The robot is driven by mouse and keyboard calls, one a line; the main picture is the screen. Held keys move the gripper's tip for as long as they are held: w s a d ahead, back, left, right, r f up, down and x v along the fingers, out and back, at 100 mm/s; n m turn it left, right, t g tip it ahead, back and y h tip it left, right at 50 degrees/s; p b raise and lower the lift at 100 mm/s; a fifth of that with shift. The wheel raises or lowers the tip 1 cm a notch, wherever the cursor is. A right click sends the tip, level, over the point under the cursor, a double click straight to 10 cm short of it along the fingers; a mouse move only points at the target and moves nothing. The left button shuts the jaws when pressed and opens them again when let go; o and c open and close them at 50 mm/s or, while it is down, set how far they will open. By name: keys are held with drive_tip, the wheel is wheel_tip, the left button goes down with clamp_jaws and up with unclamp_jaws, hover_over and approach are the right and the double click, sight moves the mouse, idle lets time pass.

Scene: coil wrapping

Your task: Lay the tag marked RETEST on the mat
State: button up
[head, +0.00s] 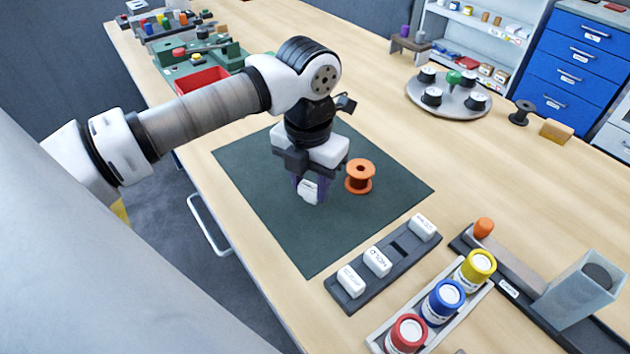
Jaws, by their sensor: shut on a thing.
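My gripper (308,196) points down over the dark green mat (305,250), its purple fingers shut on a small white tag (308,187). The lettering on this tag cannot be read from here. I cannot tell whether it touches the mat or hangs just above it. A dark tag rack (337,291) right of the mat's near corner holds three white tags: one at the near end (350,282), one in the middle (377,260), possibly reading HOLD, and one at the far end (422,227). One rack slot (403,245) is empty.
An orange spool (359,178) stands on the mat just right of my gripper. A tray (452,324) with red, blue and yellow cans lies right of the rack. A round turntable (450,104) with several spools stands farther back. The mat's near part is clear.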

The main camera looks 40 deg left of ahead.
sight(308, 187)
drive_tip(key=shift+s+r, duration=0.1)
drive_tip(key=shift+s, duration=0.05)
drive_tip(key=shift+f+b, duration=0.2)
drive_tip(key=shift+b, duration=0.1)
drive_tip(key=o, duration=1)
drive_tip(key=shift+r, duration=0.1)
drive_tip(key=shift+c, duration=0.2)
wheel_tip(308, 187, up, 12)
drive_tip(key=p, duration=0.6)
drive_tip(key=shift+r+p, duration=0.15)
drive_tip(key=shift+p, duration=0.25)
